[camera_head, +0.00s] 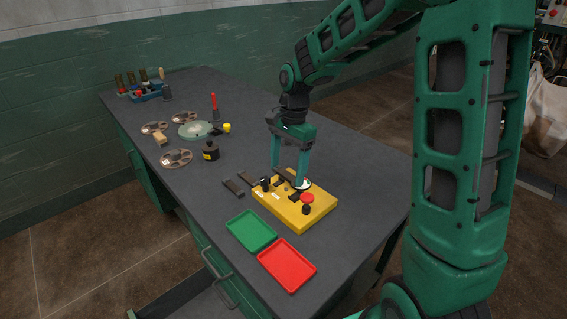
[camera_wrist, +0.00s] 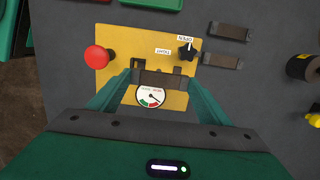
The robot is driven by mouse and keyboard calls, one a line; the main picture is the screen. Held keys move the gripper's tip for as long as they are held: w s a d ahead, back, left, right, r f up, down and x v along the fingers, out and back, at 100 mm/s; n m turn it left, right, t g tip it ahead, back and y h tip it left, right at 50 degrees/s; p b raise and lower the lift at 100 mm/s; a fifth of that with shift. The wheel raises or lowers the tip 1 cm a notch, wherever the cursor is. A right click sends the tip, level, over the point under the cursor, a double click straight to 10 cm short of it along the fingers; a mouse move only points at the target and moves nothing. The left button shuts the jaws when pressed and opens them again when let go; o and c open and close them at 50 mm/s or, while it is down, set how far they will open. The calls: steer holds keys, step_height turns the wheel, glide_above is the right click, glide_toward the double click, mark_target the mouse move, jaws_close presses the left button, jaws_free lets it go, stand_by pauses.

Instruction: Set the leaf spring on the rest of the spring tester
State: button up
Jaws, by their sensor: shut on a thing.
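The yellow spring tester (camera_head: 312,216) stands on the workbench; its yellow top also shows in the wrist view (camera_wrist: 120,40). It carries a red button (camera_wrist: 97,57), a black star knob (camera_wrist: 188,53) by the labels OPEN and TIGHT, and a round dial (camera_wrist: 150,97). My gripper (camera_head: 288,180) points down over the tester, shut on a dark leaf spring (camera_wrist: 160,78). The spring lies across between the fingertips, beside the dial. I cannot tell whether it touches the rest, which the spring and fingers largely hide.
Two more dark leaf springs (camera_head: 233,187) (camera_head: 246,178) lie left of the tester. A green tray (camera_head: 251,231) and a red tray (camera_head: 287,265) lie in front.

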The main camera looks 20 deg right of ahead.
mark_target(288, 173)
steer(key=shift+s+f, duration=0.1)
steer(key=shift+f, duration=1.5)
steer(key=shift+s+f, duration=0.1)
steer(key=shift+f, duration=0.1)
